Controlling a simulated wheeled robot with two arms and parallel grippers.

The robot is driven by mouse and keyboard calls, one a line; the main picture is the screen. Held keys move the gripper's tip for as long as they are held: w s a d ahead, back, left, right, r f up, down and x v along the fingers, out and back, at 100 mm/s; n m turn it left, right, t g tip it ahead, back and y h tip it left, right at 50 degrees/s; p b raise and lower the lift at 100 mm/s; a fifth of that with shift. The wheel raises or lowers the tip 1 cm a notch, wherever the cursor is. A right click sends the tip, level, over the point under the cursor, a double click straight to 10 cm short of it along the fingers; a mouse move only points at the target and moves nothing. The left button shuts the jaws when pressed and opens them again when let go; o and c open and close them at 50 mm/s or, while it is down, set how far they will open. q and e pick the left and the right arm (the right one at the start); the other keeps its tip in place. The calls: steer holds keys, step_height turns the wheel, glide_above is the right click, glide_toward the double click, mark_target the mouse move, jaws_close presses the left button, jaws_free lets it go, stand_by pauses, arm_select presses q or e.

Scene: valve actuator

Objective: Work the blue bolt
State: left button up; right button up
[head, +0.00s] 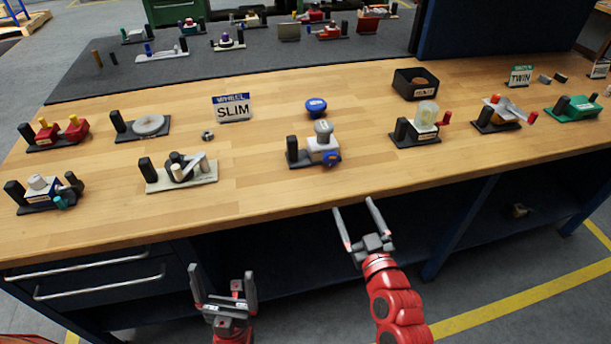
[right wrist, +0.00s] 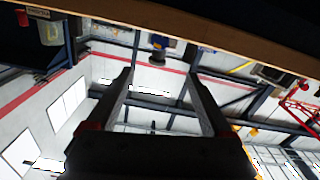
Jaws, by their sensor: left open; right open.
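The blue bolt (head: 332,158) appears to be the blue part low on the front right of a grey-and-white valve unit (head: 322,144) on a black base, near the table's front edge. A blue part, likely the same one, shows beyond my fingers in the right wrist view (right wrist: 159,42). My right gripper (head: 354,205) is open and empty in front of the table edge, apart from the valve unit; its fingers also show in the right wrist view (right wrist: 160,73).
A loose blue round cap (head: 316,106) lies behind the valve unit on the wooden table (head: 265,180). Other valve units stand left (head: 182,170) and right (head: 420,127). A SLIM sign (head: 232,108) and a black bin (head: 415,84) stand further back. Drawers with handles (head: 100,278) are below left.

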mark_target(332, 160)
steer(key=p+x, duration=0.1)
steer(key=x, duration=0.7)
steer(key=p+x, duration=0.2)
steer(key=x, duration=0.7)
steer(key=shift+w+d+f, duration=0.1)
steer(key=shift+w+f, duration=0.1)
steer(key=shift+w, duration=0.15)
steer(key=shift+c, duration=0.2)
jaws_close()
steer(key=shift+f+m+b, duration=0.2)
steer(key=shift+m+b, duration=0.2)
steer(key=shift+m, duration=0.3)
steer(key=shift+m+b, duration=0.3)
steer(key=shift+m, duration=0.4)
steer(key=shift+r+m, duration=0.1)
steer(key=shift+m, duration=0.6)
